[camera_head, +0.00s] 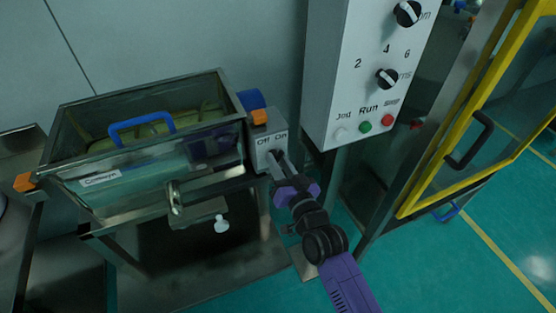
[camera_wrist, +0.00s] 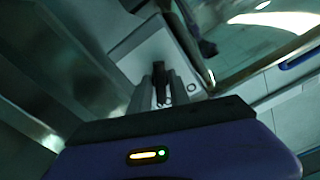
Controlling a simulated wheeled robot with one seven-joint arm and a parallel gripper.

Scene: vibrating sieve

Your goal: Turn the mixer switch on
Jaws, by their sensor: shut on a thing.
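The mixer switch box (camera_head: 270,136), light grey with the labels "Off" and "On", is mounted at the right end of the glass-sided mixer (camera_head: 140,160). My gripper (camera_head: 278,161) reaches up to the front of this box, just below the labels. In the wrist view, my gripper (camera_wrist: 163,88) is shut on the black switch knob (camera_wrist: 158,74), with a finger on each side of it. The knob is mostly hidden by the fingers in the head view. I cannot tell which label it points to.
A white control panel (camera_head: 360,85) with dials and coloured buttons hangs right of the box. A yellow-framed door (camera_head: 470,110) stands farther right. A blue lid handle (camera_head: 141,128) and an orange-tipped latch (camera_head: 24,182) are on the mixer. Green floor is open at lower right.

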